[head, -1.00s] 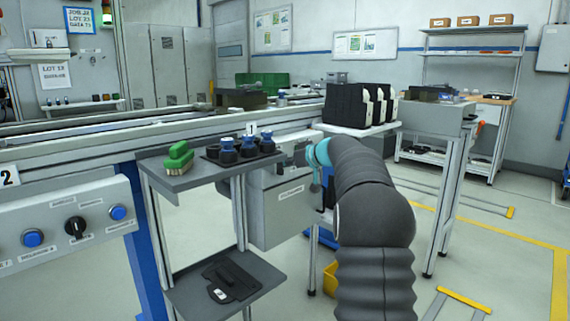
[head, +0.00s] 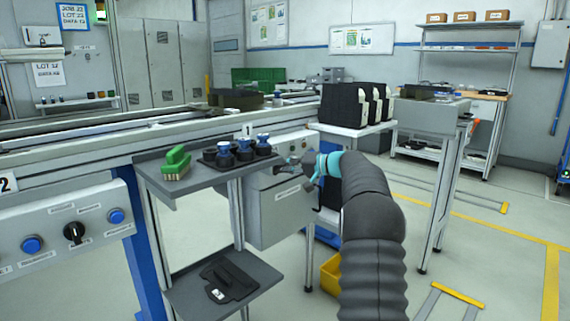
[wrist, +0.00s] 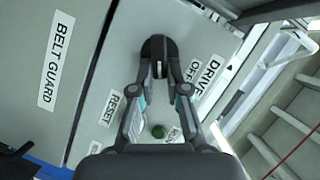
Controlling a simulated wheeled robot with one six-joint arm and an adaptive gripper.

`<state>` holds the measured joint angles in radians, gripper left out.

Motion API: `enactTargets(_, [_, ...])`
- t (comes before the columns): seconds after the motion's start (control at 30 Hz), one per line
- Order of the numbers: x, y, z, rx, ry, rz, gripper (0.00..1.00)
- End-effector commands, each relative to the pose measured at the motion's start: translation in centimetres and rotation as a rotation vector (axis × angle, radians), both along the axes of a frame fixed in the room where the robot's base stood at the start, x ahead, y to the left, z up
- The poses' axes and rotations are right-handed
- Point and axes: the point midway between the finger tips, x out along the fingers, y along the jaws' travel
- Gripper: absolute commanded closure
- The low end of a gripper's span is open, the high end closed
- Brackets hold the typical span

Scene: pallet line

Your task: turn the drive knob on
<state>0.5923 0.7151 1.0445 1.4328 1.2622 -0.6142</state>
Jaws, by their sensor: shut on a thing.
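The drive knob (wrist: 158,46) is dark and round-edged, on a pale grey panel (wrist: 190,32) in the wrist view. A DRIVE label and an OFF label stand to its right. My gripper (wrist: 158,72) is shut on the knob, a finger on each side of it. A small pale mark shows on the knob between the fingertips; its exact setting I cannot tell. In the head view my gripper (head: 304,170) is at the front of the control box at the conveyor's side, and the knob is hidden there.
A green button (wrist: 158,131) and a RESET label (wrist: 109,108) lie near my fingers. A shelf stand (head: 200,180) with a green brush (head: 176,163) and dark-blue items stands left of the box. Another panel (head: 65,262) with a black knob (head: 74,233) is at far left.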

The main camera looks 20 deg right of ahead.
Motion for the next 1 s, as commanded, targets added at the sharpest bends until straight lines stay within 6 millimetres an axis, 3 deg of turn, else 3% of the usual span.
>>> enactTargets(0.5, [0.25, 0.26, -0.99, 0.378, 0.141, 0.008, 1.0])
enactTargets(1.0, [0.27, 0.4, -1.15, 0.491, 0.182, 0.01, 1.0])
